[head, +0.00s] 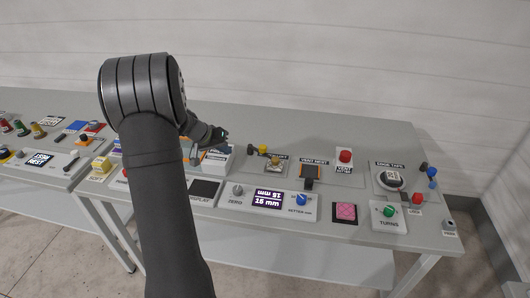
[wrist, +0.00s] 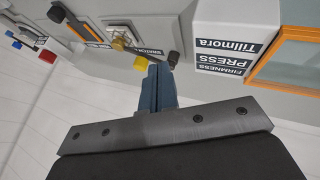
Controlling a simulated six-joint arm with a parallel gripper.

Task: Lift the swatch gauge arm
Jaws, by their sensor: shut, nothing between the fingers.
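The swatch gauge is a small brass fitting (head: 274,162) on the panel, right of my gripper in the head view. In the wrist view the brass fitting (wrist: 122,40) is at the upper left, with a thin arm running toward a dark knob (wrist: 173,57). A yellow knob (wrist: 140,63) sits beside it. A partly covered label lies by the fitting. My gripper (wrist: 160,72) has its blue-grey fingers shut and empty, just short of the yellow and dark knobs in the picture. In the head view my gripper (head: 221,136) is above the panel, left of the gauge.
A white firmness press box (wrist: 235,32) stands close right of my fingers in the wrist view, beside an orange-framed panel (wrist: 290,50). In the head view, an orange-edged dark block (head: 309,173), a red button (head: 345,156) and a display (head: 268,199) lie right of or below the gauge.

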